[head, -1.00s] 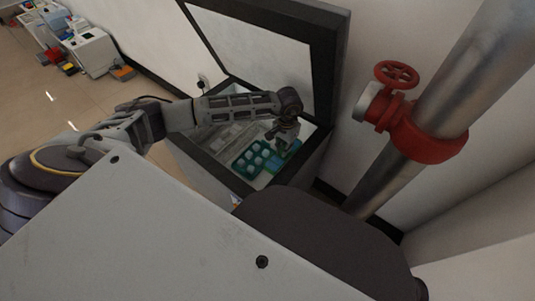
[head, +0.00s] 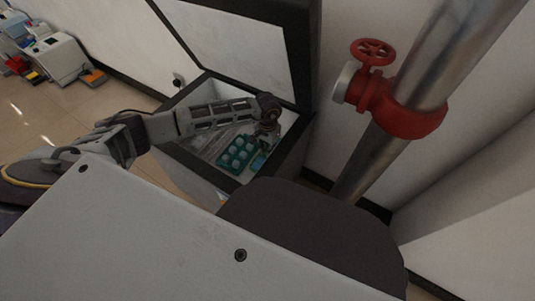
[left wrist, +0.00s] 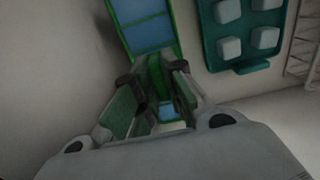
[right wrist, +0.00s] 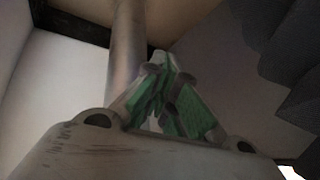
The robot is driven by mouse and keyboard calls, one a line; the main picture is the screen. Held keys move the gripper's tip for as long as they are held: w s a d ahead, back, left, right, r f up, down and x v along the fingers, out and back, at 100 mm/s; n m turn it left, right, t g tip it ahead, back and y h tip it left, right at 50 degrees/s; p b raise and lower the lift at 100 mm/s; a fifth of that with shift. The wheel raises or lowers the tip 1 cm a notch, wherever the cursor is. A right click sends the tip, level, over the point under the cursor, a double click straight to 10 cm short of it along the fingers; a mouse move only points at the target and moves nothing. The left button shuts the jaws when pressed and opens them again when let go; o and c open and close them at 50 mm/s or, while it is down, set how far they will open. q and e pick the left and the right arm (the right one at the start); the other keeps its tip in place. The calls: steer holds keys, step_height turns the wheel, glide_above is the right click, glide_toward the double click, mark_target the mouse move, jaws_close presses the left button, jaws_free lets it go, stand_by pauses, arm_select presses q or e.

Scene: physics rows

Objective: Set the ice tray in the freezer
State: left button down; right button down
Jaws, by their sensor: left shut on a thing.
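The ice tray (left wrist: 146,34) has blue cells and a green rim. My left gripper (left wrist: 154,74) is shut on its near end, in the left wrist view. In the head view my left gripper (head: 265,138) reaches down into the open chest freezer (head: 222,187), and the held tray (head: 259,161) shows below it, partly hidden. I cannot tell whether the tray touches the freezer floor. My right gripper (right wrist: 160,72) looks shut and empty in the right wrist view, near a pipe and away from the freezer.
A teal tray with white cubes (head: 238,153) lies in the freezer beside the held tray; it also shows in the left wrist view (left wrist: 246,68). A wire rack (left wrist: 301,45) is beyond it. The freezer lid (head: 240,45) stands open. A pipe with a red valve (head: 398,108) rises at right.

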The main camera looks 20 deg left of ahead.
arm_select(q)
step_height(320, 180, down, 3)
steer(key=shift+r+b, duration=0.2)
steer(key=shift+b, duration=0.3)
steer(key=shift+f, duration=0.55)
arm_select(e)
steer(key=f, duration=0.2)
steer(key=shift+s+a+f, duration=0.15)
steer(key=shift+a+f, duration=0.05)
steer(key=shift+f, duration=0.1)
arm_select(q)
steer(key=c, duration=1.5)
jaws_free()
steer(key=shift+f, duration=0.1)
arm_select(e)
steer(key=shift+w+r+t, duration=0.15)
steer(key=shift+w+t, duration=0.15)
steer(key=shift+w, duration=0.1)
arm_select(q)
steer(key=shift+r, duration=0.2)
arm_select(e)
steer(key=shift+r, duration=0.15)
